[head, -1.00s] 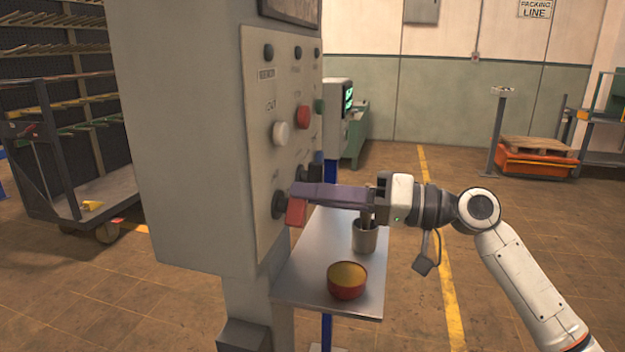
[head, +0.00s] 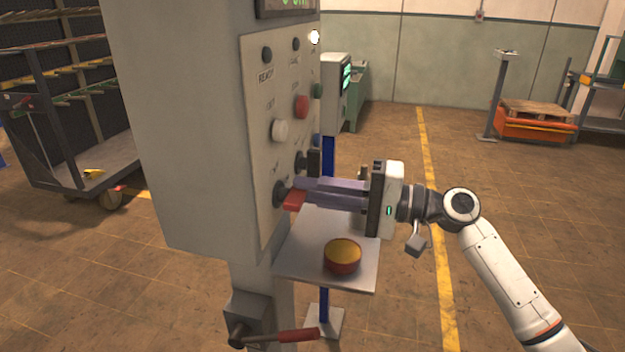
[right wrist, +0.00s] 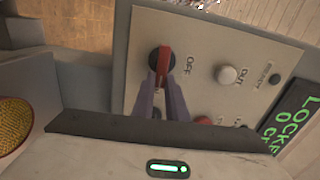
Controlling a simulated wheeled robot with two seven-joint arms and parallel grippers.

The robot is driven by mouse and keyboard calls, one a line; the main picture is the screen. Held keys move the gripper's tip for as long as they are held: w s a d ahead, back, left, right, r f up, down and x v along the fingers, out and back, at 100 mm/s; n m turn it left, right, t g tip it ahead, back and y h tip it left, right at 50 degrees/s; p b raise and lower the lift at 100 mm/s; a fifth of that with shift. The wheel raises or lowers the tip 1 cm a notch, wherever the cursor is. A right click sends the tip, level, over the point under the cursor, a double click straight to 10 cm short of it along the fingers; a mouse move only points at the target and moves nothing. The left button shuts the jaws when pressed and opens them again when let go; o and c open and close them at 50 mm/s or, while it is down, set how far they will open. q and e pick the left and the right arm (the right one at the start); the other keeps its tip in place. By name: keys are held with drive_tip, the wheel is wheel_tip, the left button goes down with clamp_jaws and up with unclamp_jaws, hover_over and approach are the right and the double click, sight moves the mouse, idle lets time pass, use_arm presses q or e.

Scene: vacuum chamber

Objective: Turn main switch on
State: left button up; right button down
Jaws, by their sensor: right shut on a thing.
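The main switch is a red handle (head: 294,200) on a round black base (head: 279,194), low on the grey control panel (head: 262,130). My right gripper (head: 298,194) reaches in from the right and is shut on the red handle. In the right wrist view the red handle (right wrist: 163,62) stands between the two fingertips, in front of the black base, with the word OFF beside it. The display (right wrist: 292,122) above the panel shows green text, partly cut off. A lamp (head: 314,37) at the panel's top right glows white. My left gripper is not in view.
A metal shelf (head: 300,262) under my right gripper holds a red bowl (head: 342,258) with yellow contents. A lever with a red grip (head: 292,336) sticks out low on the cabinet's post. The floor right of the shelf is free around my arm.

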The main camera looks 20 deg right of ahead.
drive_tip(key=shift+m, duration=0.4)
drive_tip(key=c, duration=1.8)
unclamp_jaws()
drive_tip(key=shift+f, duration=0.1)
drive_tip(key=shift+o, duration=0.2)
drive_tip(key=b+v, duration=0.2)
drive_tip(key=v, duration=0.8)
drive_tip(key=shift+s+d, duration=0.1)
drive_tip(key=shift+d, duration=0.05)
